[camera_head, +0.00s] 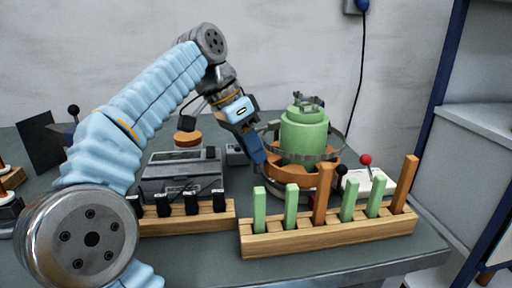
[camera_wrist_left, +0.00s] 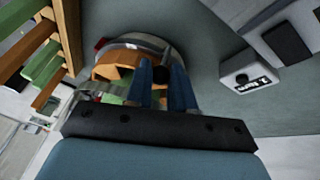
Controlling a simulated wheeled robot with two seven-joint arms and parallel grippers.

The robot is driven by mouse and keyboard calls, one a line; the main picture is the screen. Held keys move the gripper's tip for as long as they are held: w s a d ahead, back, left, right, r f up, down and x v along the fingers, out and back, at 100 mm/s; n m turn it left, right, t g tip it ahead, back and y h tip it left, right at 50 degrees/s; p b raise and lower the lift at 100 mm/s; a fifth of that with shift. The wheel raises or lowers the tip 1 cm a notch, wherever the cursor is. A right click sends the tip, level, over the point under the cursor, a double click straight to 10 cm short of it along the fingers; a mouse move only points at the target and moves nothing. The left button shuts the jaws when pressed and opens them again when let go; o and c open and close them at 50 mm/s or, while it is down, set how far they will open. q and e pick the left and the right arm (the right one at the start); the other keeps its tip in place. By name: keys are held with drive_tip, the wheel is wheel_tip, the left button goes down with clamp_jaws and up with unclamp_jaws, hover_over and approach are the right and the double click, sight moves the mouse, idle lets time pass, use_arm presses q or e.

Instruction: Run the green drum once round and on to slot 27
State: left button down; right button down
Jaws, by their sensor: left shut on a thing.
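The green drum (camera_head: 303,136) stands upright on a round orange base (camera_head: 290,174), with a grey metal ring around its lower part. My left gripper (camera_head: 257,152) reaches down at the drum's left edge, by the ring and base. In the left wrist view, its blue fingers (camera_wrist_left: 167,88) are close together beside the orange base (camera_wrist_left: 118,66), shut on a part at the drum's edge. A dark round knob shows between them. The exact contact is hidden. No slot numbers are readable. My right gripper is in neither view.
A wooden rack (camera_head: 330,232) with green and orange bars stands in front of the drum. A second rack (camera_head: 185,222) holds black pieces. A red-knobbed lever (camera_head: 366,161) on a white box is right of the base. A small labelled box (camera_wrist_left: 248,80) is nearby.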

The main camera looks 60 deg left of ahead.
use_arm(q)
drive_tip(key=c, duration=1)
unclamp_jaws()
drive_tip(key=shift+s+a+r, duration=0.1)
drive_tip(key=shift+r, duration=0.3)
drive_tip(key=s+a, duration=0.2)
drive_tip(key=s, duration=0.1)
drive_tip(key=s+a+r, duration=0.1)
drive_tip(key=s+a, duration=0.1)
drive_tip(key=s, duration=0.2)
drive_tip(key=s+a+r, duration=0.1)
drive_tip(key=s+a, duration=0.1)
drive_tip(key=s, duration=0.1)
drive_tip(key=shift+s+a+p, duration=0.15)
drive_tip(key=shift+s+p, duration=0.15)
drive_tip(key=shift+p, duration=0.1)
drive_tip(key=shift+s+a, duration=0.2)
drive_tip(key=shift+s, duration=0.1)
drive_tip(key=shift+d+f, duration=0.1)
